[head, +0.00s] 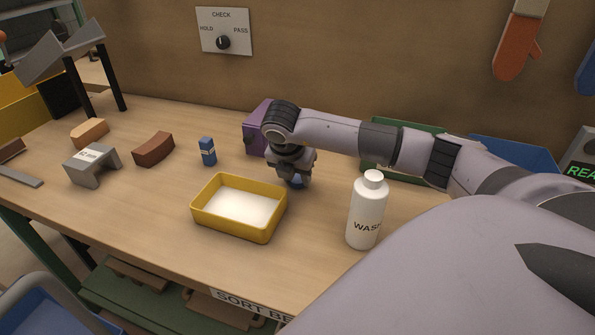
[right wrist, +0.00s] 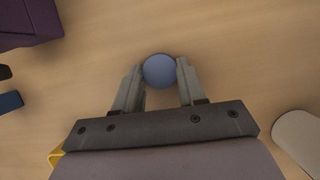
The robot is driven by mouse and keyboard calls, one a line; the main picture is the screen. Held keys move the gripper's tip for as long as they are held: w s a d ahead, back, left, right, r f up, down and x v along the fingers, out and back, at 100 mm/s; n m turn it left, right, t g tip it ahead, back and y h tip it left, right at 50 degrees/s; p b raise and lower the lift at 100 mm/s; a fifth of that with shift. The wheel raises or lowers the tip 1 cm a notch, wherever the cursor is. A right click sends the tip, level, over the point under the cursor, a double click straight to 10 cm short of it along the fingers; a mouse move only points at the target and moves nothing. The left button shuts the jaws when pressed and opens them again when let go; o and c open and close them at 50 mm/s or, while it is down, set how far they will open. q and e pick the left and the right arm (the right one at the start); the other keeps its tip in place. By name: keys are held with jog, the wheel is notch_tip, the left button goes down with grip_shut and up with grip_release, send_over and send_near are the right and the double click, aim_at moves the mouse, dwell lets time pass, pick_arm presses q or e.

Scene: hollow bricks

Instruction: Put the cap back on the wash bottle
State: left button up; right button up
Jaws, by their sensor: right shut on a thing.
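The white wash bottle (head: 364,218) stands upright on the bench, right of the yellow tray, with its pale neck bare on top. It also shows in part at the lower right of the right wrist view (right wrist: 298,138). The round blue cap (right wrist: 159,71) is between the fingertips of my right gripper (right wrist: 160,74), which is shut on it. In the head view the right gripper (head: 296,181) points down behind the tray, left of the bottle, and mostly hides the cap. I cannot tell whether the cap touches the bench. My left gripper is not in view.
A yellow tray (head: 237,229) with a white inside stands left of the bottle. A purple box (head: 255,130) is behind the gripper. Green (head: 420,130) and blue (head: 510,152) bins stand behind my right arm.

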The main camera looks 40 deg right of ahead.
jog(key=shift+r, duration=0.1)
notch_tip(320, 180, up, 12)
notch_tip(320, 180, up, 6)
jog(key=p, duration=0.2)
send_over(296, 180)
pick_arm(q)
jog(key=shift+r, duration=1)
pick_arm(e)
jog(key=shift+r, duration=0.9)
